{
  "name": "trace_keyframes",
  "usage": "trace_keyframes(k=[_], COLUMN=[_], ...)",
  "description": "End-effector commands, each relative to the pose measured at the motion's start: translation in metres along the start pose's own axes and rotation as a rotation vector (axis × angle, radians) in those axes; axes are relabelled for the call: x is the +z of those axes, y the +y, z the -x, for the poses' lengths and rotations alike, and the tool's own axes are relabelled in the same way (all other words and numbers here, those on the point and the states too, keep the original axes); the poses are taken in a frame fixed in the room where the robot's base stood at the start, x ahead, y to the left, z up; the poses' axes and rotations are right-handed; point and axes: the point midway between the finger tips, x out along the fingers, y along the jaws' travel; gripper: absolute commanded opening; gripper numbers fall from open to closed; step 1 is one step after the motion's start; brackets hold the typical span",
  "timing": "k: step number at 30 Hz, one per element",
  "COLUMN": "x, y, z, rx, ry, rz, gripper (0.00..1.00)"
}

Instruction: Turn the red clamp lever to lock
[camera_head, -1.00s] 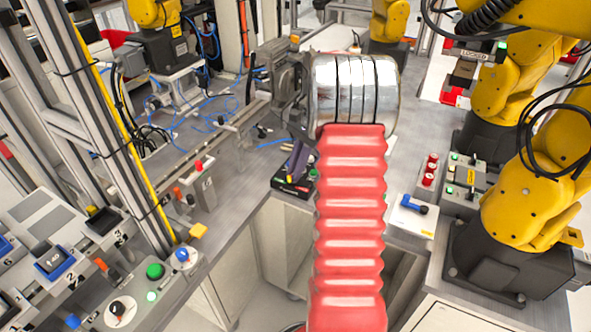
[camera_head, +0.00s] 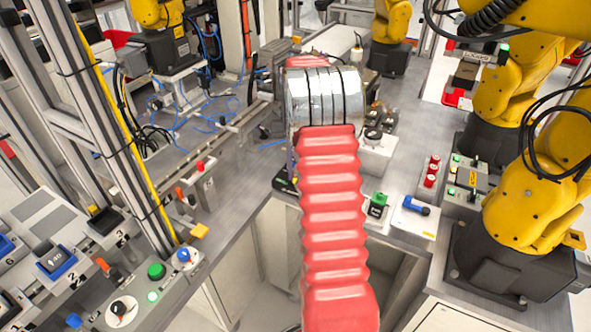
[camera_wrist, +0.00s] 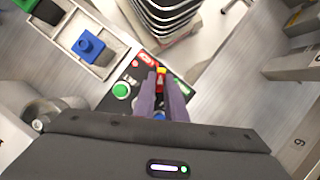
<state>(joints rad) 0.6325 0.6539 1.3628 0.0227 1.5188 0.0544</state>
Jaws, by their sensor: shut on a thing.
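In the wrist view, my gripper (camera_wrist: 161,88) has its two purple-grey fingers close together around a small red piece with a yellow tip, which looks like the red clamp lever (camera_wrist: 161,76). The fingers hide most of it, so its angle is unclear. It stands over a dark panel (camera_wrist: 125,75) with red labels and a green button (camera_wrist: 121,90) left of the fingers. In the head view, my red-sleeved arm hides the lever and nearly all of the gripper. A dark box edge (camera_head: 284,183) shows just left of the arm.
Right of my arm in the head view are a green button box (camera_head: 377,206), a blue-handled plate (camera_head: 414,208) and red buttons (camera_head: 432,168). Yellow robot arms (camera_head: 530,180) stand at the right.

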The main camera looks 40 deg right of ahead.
Motion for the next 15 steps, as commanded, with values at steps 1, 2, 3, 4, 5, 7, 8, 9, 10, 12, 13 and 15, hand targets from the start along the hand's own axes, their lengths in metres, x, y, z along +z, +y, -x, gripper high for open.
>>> trace_keyframes(k=[1, 2, 3, 4, 5, 7, 8, 9, 10, 12, 13, 15], x=[-0.0007, -0.0007, -0.0007, -0.0007, -0.0007, -0.0006, -0.0006, -0.0006, -0.0006, -0.0006, -0.0006, -0.0007], y=[-0.0026, -0.0028, -0.003, -0.0033, -0.0035, -0.0033, -0.0033, -0.0035, -0.0036, -0.0038, -0.0038, -0.0038], z=[0.0014, 0.0014, 0.0014, 0.0014, 0.0014, 0.0015, 0.0015, 0.0014, 0.0014, 0.0015, 0.0015, 0.0015], rx=[0.012, 0.022, 0.033, 0.041, 0.048, 0.063, 0.069, 0.075, 0.079, 0.088, 0.091, 0.096], ry=[0.005, 0.005, 0.005, 0.005, 0.005, 0.006, 0.006, 0.006, 0.006, 0.007, 0.007, 0.007], rz=[0.036, 0.058, 0.085, 0.104, 0.122, 0.158, 0.171, 0.187, 0.198, 0.218, 0.225, 0.238], gripper=[0.0, 0.0, 0.0, 0.0, 0.0, 0.0, 0.0, 0.0, 0.0, 0.0, 0.0, 0.0])
